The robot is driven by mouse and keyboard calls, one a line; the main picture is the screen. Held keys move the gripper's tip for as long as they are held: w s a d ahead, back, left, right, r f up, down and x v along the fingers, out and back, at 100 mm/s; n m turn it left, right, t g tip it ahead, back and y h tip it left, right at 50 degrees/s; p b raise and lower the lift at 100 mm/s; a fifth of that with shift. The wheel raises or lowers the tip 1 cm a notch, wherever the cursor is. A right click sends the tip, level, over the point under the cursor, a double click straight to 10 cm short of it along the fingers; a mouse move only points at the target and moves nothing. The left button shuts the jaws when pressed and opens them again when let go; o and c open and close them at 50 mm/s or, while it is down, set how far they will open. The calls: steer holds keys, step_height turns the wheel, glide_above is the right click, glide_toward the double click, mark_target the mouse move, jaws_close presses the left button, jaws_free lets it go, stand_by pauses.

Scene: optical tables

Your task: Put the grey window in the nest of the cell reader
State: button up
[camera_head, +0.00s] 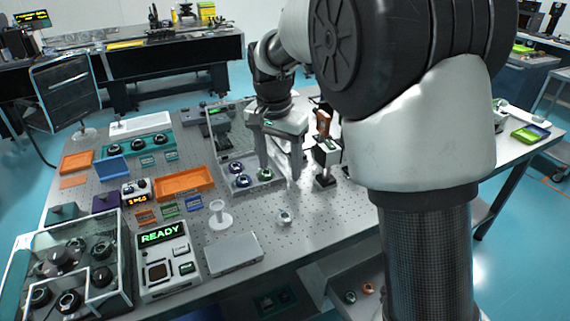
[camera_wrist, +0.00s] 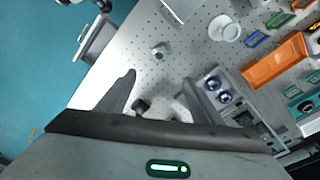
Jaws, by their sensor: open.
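A small round grey piece with a dark centre, which looks like the grey window (camera_head: 284,218), stands alone on the perforated table near its front edge. It also shows in the wrist view (camera_wrist: 158,53), ahead of the fingertips. The cell reader (camera_head: 180,242) is the pale box with a green READY display at the front left. Its nest appears to be the dark square recess (camera_head: 157,272) on its top. My gripper (camera_head: 280,172) is open and empty, pointing down above the table, behind the grey piece. Its two fingers also show apart in the wrist view (camera_wrist: 158,78).
A white round stand (camera_head: 220,216) and a flat silver box (camera_head: 233,254) lie between the grey piece and the reader. A clear-walled tray with purple- and green-ringed parts (camera_head: 240,180) is close to my fingers. A clear case (camera_head: 110,225) stands left of the reader.

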steer(key=b, duration=0.1)
glide_above(285, 215)
steer(key=a, duration=0.1)
step_height(285, 215, down, 13)
steer(key=shift+s+a+f, duration=0.1)
steer(key=shift+d+f+b, duration=0.25)
steer(key=shift+f, duration=1.1)
steer(key=shift+d+f+b, duration=0.2)
steer(key=shift+f+b, duration=0.05)
steer(key=shift+f, duration=1.05)
steer(key=shift+c, duration=0.4)
steer(key=c, duration=1.2)
steer(key=shift+o, duration=0.2)
steer(key=shift+r, duration=0.15)
step_height(285, 215, up, 10)
steer(key=p, duration=0.1)
